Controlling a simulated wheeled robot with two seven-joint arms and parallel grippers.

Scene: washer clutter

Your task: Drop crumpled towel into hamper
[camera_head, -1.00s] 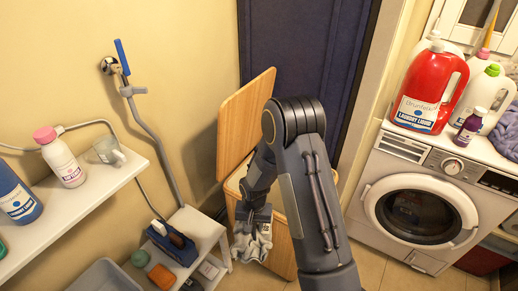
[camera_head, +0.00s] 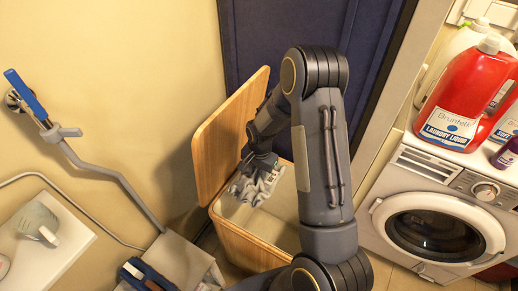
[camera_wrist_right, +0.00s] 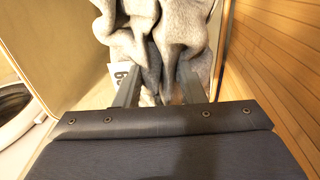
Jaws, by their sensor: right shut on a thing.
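The crumpled grey-white towel (camera_head: 258,186) hangs from my right gripper (camera_head: 258,165) at the mouth of the wooden hamper (camera_head: 245,248). The right wrist view shows the towel (camera_wrist_right: 160,35) bunched between the two fingers of the gripper (camera_wrist_right: 157,92), which is shut on it. The hamper's wooden lid (camera_head: 228,135) stands open on its left side. The pale interior of the hamper shows below and right of the towel. My right forearm hides part of the hamper's right side. My left gripper is not in view.
A washing machine (camera_head: 425,210) stands at the right, with a red detergent bottle (camera_head: 465,95) and other bottles on top.

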